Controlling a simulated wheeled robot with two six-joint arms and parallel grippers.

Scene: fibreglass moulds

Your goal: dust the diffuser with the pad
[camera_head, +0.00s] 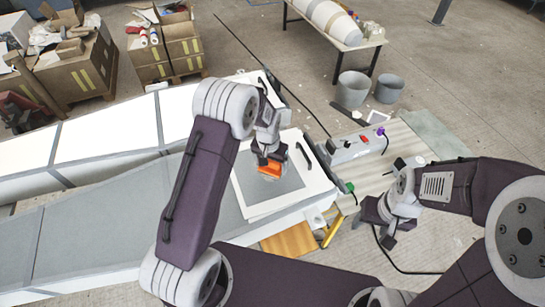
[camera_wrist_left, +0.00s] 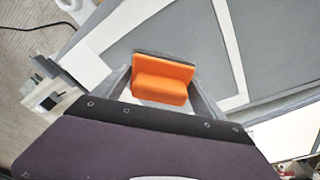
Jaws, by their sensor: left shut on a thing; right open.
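An orange pad (camera_head: 269,171) with a dark backing is in my left gripper (camera_head: 268,160). In the left wrist view the pad (camera_wrist_left: 163,82) sits between the two fingers (camera_wrist_left: 163,92), which are shut on it. The pad is over a grey square panel with a wide white border, apparently the diffuser (camera_head: 288,184); it also shows in the left wrist view (camera_wrist_left: 200,42). I cannot tell whether the pad touches it. My left arm hides part of the panel. My right gripper (camera_head: 386,238) is open and empty, right of the panel.
Long grey and white moulds (camera_head: 85,225) stretch to the left. A bench (camera_head: 390,160) to the right holds a box with coloured buttons (camera_head: 350,148). Buckets (camera_head: 353,89), a table with a striped mould (camera_head: 330,20) and cartons (camera_head: 80,65) stand further back.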

